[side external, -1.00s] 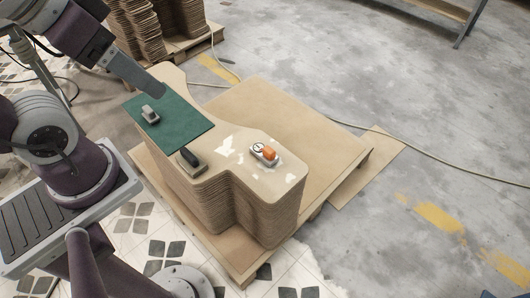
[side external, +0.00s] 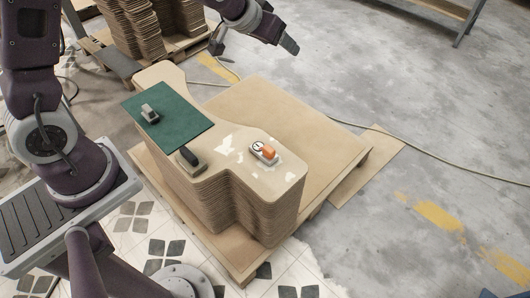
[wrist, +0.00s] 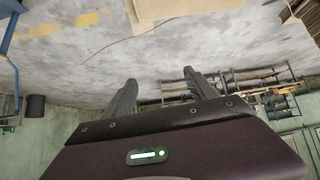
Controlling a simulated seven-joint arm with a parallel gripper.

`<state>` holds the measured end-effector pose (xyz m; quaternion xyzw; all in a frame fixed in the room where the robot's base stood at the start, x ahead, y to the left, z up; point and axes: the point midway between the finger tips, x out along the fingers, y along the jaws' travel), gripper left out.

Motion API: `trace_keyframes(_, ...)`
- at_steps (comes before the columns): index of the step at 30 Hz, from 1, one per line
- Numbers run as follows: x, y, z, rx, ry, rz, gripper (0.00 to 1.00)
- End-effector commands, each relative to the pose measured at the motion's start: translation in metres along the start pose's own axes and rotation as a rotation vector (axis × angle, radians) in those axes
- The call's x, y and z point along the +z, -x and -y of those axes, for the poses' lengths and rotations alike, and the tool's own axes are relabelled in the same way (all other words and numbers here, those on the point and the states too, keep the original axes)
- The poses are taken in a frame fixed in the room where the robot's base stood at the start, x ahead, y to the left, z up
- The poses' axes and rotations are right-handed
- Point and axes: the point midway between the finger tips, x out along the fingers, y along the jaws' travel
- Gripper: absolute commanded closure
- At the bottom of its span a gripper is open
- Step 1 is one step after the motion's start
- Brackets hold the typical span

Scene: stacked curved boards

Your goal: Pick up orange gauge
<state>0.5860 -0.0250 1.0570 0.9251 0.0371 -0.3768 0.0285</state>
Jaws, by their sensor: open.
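The orange gauge (side external: 268,152) has an orange body and a round white dial, and lies on a white patch at the right end of the stacked boards (side external: 230,160). My gripper (side external: 291,47) is up at the top of the side view, well apart from the gauge and beyond it. In the wrist view my gripper (wrist: 160,92) shows two fingers spread apart with nothing between them. The gauge is not in the wrist view.
A green mat (side external: 168,124) on the boards carries a grey tool (side external: 150,114). A dark-handled block (side external: 189,158) stands beside the mat. The stack rests on a wooden pallet (side external: 300,115). A cable (side external: 420,160) crosses the floor. More stacked boards (side external: 135,35) stand behind.

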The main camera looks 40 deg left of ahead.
Motion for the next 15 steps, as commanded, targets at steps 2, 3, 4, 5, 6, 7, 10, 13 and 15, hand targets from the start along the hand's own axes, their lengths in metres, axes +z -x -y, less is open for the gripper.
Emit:
trace_keyframes(2,0.020,-0.066,0.003,-0.010,-0.002,-0.033,0.34)
trace_keyframes(3,0.031,-0.096,0.005,-0.013,-0.005,-0.063,0.34)
trace_keyframes(4,0.042,-0.117,0.006,-0.015,-0.008,-0.086,0.34)
trace_keyframes(5,0.055,-0.137,0.008,-0.016,-0.012,-0.109,0.34)
trace_keyframes(6,0.075,-0.162,0.010,-0.016,-0.018,-0.137,0.34)
trace_keyframes(7,0.092,-0.178,0.011,-0.014,-0.022,-0.160,0.34)
trace_keyframes(10,0.159,-0.219,0.015,0.001,-0.043,-0.233,0.34)
trace_keyframes(13,0.225,-0.235,0.018,0.026,-0.060,-0.298,0.34)
trace_keyframes(15,0.262,-0.236,0.020,0.044,-0.068,-0.334,0.34)
